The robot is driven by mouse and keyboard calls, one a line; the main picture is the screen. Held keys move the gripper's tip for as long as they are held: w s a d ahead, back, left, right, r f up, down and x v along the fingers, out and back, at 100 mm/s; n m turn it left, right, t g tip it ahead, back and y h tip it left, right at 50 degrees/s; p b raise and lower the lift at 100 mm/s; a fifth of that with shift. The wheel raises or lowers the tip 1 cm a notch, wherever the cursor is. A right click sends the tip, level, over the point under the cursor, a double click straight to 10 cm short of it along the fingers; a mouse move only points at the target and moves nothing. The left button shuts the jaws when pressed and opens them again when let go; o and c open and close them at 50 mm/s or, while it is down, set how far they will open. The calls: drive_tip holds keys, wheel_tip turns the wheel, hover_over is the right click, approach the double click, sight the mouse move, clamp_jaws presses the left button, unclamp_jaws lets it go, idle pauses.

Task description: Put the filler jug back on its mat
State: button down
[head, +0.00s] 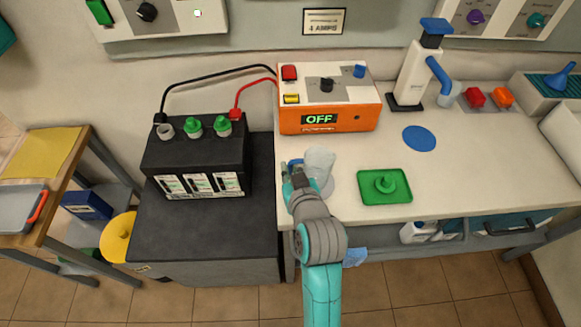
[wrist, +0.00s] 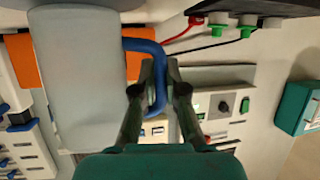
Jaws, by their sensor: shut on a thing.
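The filler jug (head: 319,164) is a pale grey vessel with a blue handle, at the left front part of the white bench in the head view. My gripper (head: 297,171) is at its left side. In the wrist view the jug's grey body (wrist: 80,75) fills the left part, and the fingers of my gripper (wrist: 160,68) are shut on its blue handle (wrist: 140,44). I cannot tell whether the jug's base touches the bench. A round blue mat (head: 420,138) lies bare on the bench, to the right and farther back.
A green tray (head: 385,198) with a raised knob lies right of the jug. An orange charger (head: 332,120) marked OFF stands behind it. A black battery (head: 196,158) with cables stands left. A white dispenser (head: 412,75) stands behind the blue mat. The bench between jug and mat is clear.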

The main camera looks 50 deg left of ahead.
drive_tip(key=shift+f, duration=0.2)
drive_tip(key=c, duration=1.2)
unclamp_jaws()
drive_tip(key=shift+o, duration=0.2)
drive_tip(key=v, duration=1.2)
drive_tip(key=shift+d+f, duration=0.1)
